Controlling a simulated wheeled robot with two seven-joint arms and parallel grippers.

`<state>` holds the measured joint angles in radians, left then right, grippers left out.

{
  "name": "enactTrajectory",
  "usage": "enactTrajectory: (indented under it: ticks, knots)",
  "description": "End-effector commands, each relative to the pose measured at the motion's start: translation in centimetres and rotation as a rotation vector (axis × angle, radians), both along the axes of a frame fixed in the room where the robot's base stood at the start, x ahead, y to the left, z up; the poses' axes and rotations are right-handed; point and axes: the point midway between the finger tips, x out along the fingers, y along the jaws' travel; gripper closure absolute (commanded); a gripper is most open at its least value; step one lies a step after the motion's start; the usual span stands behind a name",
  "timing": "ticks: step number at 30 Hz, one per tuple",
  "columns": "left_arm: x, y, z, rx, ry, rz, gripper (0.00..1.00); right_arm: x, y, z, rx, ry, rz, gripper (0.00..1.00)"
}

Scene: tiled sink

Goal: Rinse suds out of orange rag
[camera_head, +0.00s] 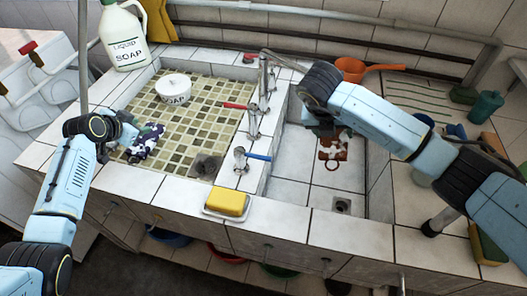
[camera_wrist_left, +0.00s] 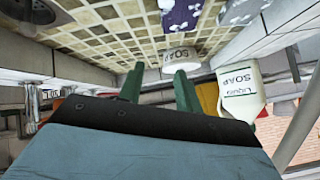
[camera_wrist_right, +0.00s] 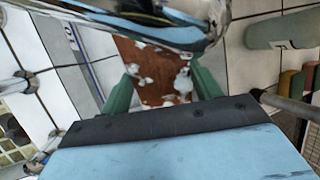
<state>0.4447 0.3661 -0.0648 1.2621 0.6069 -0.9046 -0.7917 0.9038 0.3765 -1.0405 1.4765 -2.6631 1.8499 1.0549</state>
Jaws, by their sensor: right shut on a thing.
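The orange rag (camera_head: 334,150), dotted with white suds, hangs in the right basin (camera_head: 300,165). My right gripper (camera_head: 326,131) is shut on it, mostly hidden behind my forearm. In the right wrist view the rag (camera_wrist_right: 152,72) spreads between the green fingers, with a metal spout (camera_wrist_right: 140,30) crossing close above it. The tall tap (camera_head: 264,75) stands on the divider; its spout end is hidden by my right arm. My left gripper (camera_head: 128,135) is open over the left basin, beside a dark purple patterned rag (camera_head: 146,140); its fingers (camera_wrist_left: 160,86) are apart and empty.
The tiled left basin (camera_head: 190,110) holds a white soap tub (camera_head: 174,88) and a drain (camera_head: 205,166). Red (camera_head: 236,106) and blue (camera_head: 257,156) tap handles stand on the divider. A yellow sponge (camera_head: 227,203) sits on the front rim, a soap jug (camera_head: 124,38) behind, an orange dipper (camera_head: 360,69) at the back.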

Motion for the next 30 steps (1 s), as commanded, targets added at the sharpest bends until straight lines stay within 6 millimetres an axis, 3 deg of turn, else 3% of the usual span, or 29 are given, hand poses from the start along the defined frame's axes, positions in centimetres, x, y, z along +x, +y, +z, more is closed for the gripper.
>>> enactTrajectory:
  ticks: [1,8,12,15,21,26,30]
  knots:
    - [0.2,-3.0,1.0,-0.003,0.016,-0.073,0.66,0.0,0.0,0.0,0.0,0.0,0.0,0.6]
    - [-1.6,-14.9,4.8,0.031,0.113,-0.42,0.66,0.0,0.0,0.0,0.0,0.0,0.0,0.6]
    - [-4.4,-21.5,7.5,0.085,0.166,-0.658,0.66,0.0,0.0,0.0,0.0,0.0,0.0,0.6]
    - [-6.9,-25.4,9.3,0.14,0.2,-0.826,0.66,0.0,0.0,0.0,0.0,0.0,0.0,0.6]
    - [-11.5,-30.0,12.0,0.254,0.254,-1.09,0.66,0.0,0.0,0.0,0.0,0.0,0.0,0.6]
    - [-13.4,-31.3,12.7,0.305,0.277,-1.189,0.66,0.0,0.0,0.0,0.0,0.0,0.0,0.6]
    - [-13.7,-31.9,11.9,0.313,0.284,-1.205,0.66,0.0,0.0,0.0,0.0,0.0,0.0,0.6]
